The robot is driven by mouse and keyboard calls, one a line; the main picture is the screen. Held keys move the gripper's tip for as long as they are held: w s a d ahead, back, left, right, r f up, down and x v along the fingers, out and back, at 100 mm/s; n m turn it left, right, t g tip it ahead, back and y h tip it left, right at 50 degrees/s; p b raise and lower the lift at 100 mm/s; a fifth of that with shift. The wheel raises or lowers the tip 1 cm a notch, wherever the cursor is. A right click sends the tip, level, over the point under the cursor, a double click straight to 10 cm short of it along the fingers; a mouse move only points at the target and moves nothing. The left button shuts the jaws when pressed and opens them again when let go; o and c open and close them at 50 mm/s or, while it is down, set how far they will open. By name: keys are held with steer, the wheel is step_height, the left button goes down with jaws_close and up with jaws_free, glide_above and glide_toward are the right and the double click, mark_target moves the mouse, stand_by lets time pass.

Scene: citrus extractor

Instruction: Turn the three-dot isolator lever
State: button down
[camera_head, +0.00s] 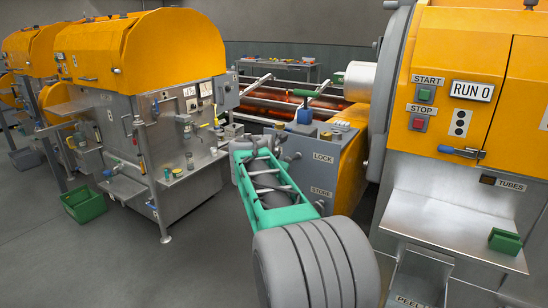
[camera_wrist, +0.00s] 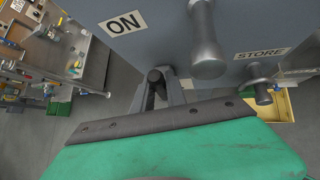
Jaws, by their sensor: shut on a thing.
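My gripper (camera_wrist: 160,84) reaches the side of a grey box (camera_head: 308,158). Its two grey fingers are closed together around a dark, round-ended rod (camera_wrist: 154,75), beside the box face with the ON label (camera_wrist: 123,23). The rod looks like a lever end, but I cannot tell how it joins the box. A thick grey handle (camera_wrist: 205,45) hangs just right of the fingers, apart from them. In the head view my arm hides the fingertips and the held part.
A smaller grey knob (camera_wrist: 262,90) sticks out below the STORE label (camera_wrist: 261,51). An orange machine (camera_head: 150,60) with a steel bench stands at left. The right machine (camera_head: 440,60) has START and STOP buttons. A green crate (camera_head: 84,204) is on the open floor.

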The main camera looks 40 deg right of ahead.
steer(key=shift+w+a+r+n+g+p, duration=0.2)
steer(key=shift+w+g+p, duration=0.15)
steer(key=shift+p, duration=1)
steer(key=shift+w+a+r+n+g+p, duration=0.1)
steer(key=shift+w+r+n+g+p, duration=0.2)
steer(key=shift+p, duration=1)
steer(key=shift+f+h+p, duration=0.3)
steer(key=shift+f+p, duration=0.1)
steer(key=shift+p, duration=0.1)
steer(key=shift+f, duration=0.1)
steer(key=c, duration=1.3)
jaws_free()
steer(key=shift+c, duration=0.2)
steer(key=v, duration=0.7)
steer(key=shift+a+r+b, duration=0.2)
steer(key=shift+r+b, duration=0.2)
steer(key=shift+b, duration=0.05)
